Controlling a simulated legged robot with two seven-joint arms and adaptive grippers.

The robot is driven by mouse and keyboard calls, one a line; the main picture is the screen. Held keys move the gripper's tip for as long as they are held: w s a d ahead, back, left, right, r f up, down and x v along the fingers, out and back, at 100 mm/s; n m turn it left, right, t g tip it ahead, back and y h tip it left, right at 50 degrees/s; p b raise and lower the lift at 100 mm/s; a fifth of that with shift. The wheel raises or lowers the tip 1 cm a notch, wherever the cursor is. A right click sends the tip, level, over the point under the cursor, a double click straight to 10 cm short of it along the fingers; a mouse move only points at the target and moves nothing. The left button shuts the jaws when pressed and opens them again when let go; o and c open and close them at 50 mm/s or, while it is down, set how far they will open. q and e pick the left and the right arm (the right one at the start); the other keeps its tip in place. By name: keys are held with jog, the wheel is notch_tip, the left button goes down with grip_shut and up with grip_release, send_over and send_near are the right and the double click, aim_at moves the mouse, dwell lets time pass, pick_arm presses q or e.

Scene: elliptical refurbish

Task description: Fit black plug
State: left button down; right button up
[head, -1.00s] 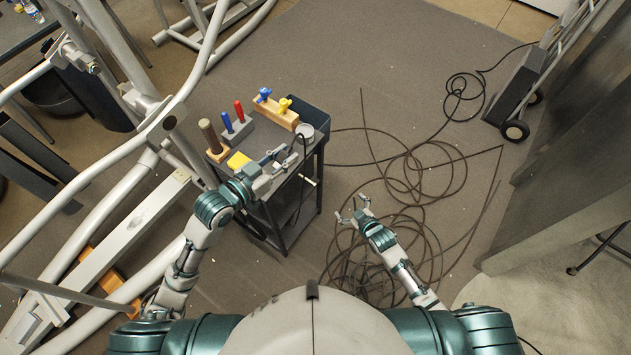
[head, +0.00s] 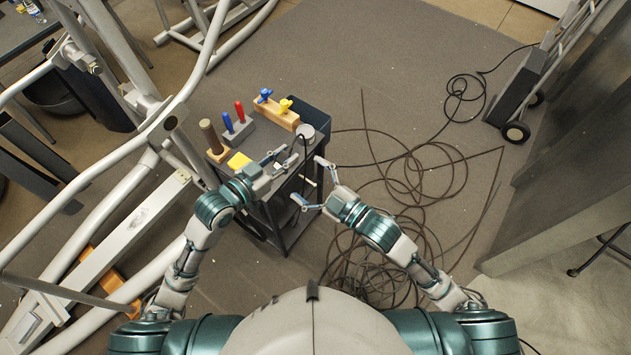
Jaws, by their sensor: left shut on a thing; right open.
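My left gripper (head: 284,159) is over the front of a dark cart top (head: 262,152). It is shut on what looks like the black plug, which is too small and covered to make out. A thin black cable (head: 304,150) arches from beside its fingertips and drops over the cart's right edge. My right gripper (head: 308,182) is open and empty, its fingers spread, just right of the cart and close to the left gripper. A small pale bar (head: 308,180) shows at the cart's side between the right gripper's fingers.
Cable coils (head: 425,170) lie right. A tubular frame (head: 95,185) stands left.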

aim_at(277, 159)
pick_arm(q)
jog(key=shift+a, duration=0.15)
pick_arm(e)
jog(key=x, duration=0.9)
jog(key=shift+w+a, duration=0.25)
jog(key=shift+a, duration=0.1)
jog(key=shift+c, duration=0.3)
jog(key=shift+s+f, duration=0.1)
jog(key=c, duration=1.2)
pick_arm(q)
jog(key=c, duration=0.8)
grip_release()
jog(key=shift+r, duration=0.1)
pick_arm(e)
jog(key=shift+a, duration=0.1)
pick_arm(q)
jog(key=shift+r, duration=0.1)
pick_arm(e)
jog(key=shift+f, duration=0.1)
